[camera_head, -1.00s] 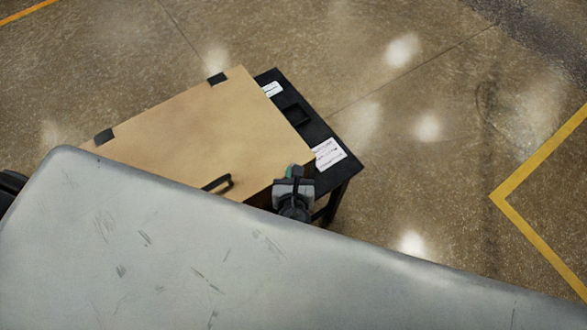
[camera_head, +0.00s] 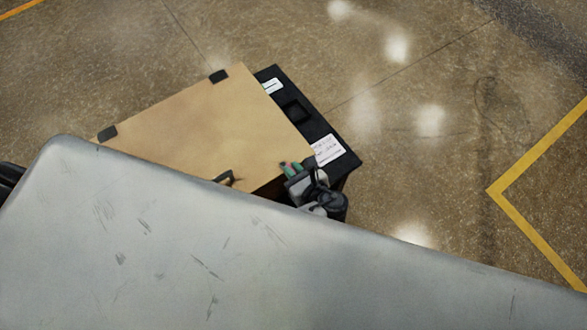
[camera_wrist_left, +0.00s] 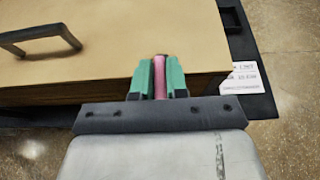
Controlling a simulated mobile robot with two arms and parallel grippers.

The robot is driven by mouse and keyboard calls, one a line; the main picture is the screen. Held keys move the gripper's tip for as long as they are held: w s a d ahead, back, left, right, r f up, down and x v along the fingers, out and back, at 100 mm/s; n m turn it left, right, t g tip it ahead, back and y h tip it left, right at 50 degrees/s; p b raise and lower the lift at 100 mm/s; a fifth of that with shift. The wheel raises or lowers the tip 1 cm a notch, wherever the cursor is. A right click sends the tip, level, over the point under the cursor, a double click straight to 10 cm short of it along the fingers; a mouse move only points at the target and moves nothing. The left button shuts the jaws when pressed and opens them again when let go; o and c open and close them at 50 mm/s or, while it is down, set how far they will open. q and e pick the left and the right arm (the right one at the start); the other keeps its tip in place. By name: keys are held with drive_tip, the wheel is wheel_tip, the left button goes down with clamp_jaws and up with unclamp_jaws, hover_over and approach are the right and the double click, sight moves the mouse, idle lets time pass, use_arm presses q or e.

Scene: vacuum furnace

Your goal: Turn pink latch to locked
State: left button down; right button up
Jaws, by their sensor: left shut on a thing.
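The pink latch (camera_wrist_left: 160,77) is a narrow upright pink piece at the front edge of the tan box (camera_wrist_left: 110,50) in the left wrist view. My left gripper (camera_wrist_left: 161,76) is shut on it, with one green finger on each side. In the head view, my left gripper (camera_head: 291,169) is at the box's right corner, its body leaning to the lower right. Only a small bit of pink shows between the fingers there. The latch's base is hidden by the fingers and gripper body.
The box has a dark handle (camera_wrist_left: 42,38) on top, left of the gripper, and dark hinges (camera_head: 218,77) along its far edge. It rests on a black table (camera_head: 318,128) with white labels (camera_head: 328,150). Floor beyond the table is clear.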

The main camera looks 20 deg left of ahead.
use_arm(q)
drive_tip(key=shift+a, duration=0.1)
idle(0.3)
drive_tip(key=c, duration=1.1)
unclamp_jaws()
drive_tip(key=shift+c, duration=0.2)
